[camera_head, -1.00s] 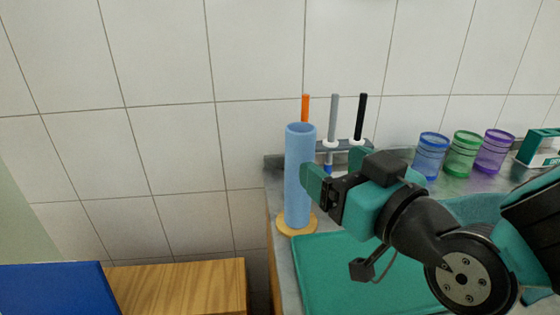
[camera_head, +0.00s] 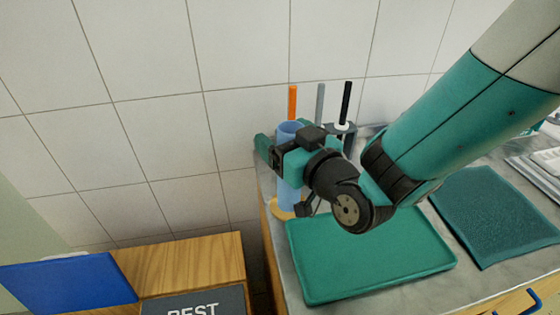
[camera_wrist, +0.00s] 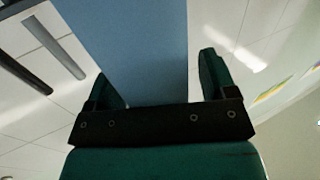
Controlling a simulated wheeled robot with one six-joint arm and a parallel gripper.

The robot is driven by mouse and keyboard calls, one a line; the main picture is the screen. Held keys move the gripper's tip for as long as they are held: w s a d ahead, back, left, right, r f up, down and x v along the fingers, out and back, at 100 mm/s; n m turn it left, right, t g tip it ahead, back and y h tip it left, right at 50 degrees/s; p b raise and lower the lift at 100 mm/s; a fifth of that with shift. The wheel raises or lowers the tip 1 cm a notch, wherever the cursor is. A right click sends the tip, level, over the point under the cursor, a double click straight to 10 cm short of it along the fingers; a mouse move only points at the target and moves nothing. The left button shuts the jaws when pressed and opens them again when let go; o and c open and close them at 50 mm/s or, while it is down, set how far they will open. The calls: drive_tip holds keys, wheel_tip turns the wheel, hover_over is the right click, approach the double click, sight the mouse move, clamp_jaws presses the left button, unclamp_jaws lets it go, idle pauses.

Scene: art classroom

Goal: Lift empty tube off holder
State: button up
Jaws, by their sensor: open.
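The light blue tube (camera_head: 289,190) stands upright on a round wooden holder (camera_head: 281,208) at the counter's back left corner. My gripper (camera_head: 270,148) is at the tube's upper part and covers much of it in the head view. In the wrist view the tube (camera_wrist: 135,45) runs between the two open fingers of my gripper (camera_wrist: 165,80). The left finger is close to the tube, and a gap shows on the right side. Whether a finger touches the tube, I cannot tell.
A rack with orange, grey and black sticks (camera_head: 346,105) stands close behind the tube. A green tray (camera_head: 370,262) lies in front, with a dark teal mat (camera_head: 490,215) to its right. A tiled wall (camera_head: 150,140) is behind. A wooden cabinet (camera_head: 185,262) with a blue panel (camera_head: 70,285) is at left.

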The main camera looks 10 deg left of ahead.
drive_tip(key=shift+d, duration=0.1)
drive_tip(key=c, duration=1.2)
drive_tip(key=shift+r+p, duration=0.55)
drive_tip(key=shift+r, duration=0.15)
wheel_tip(320, 180, up, 18)
drive_tip(key=p, duration=0.2)
drive_tip(key=shift+r, duration=0.35)
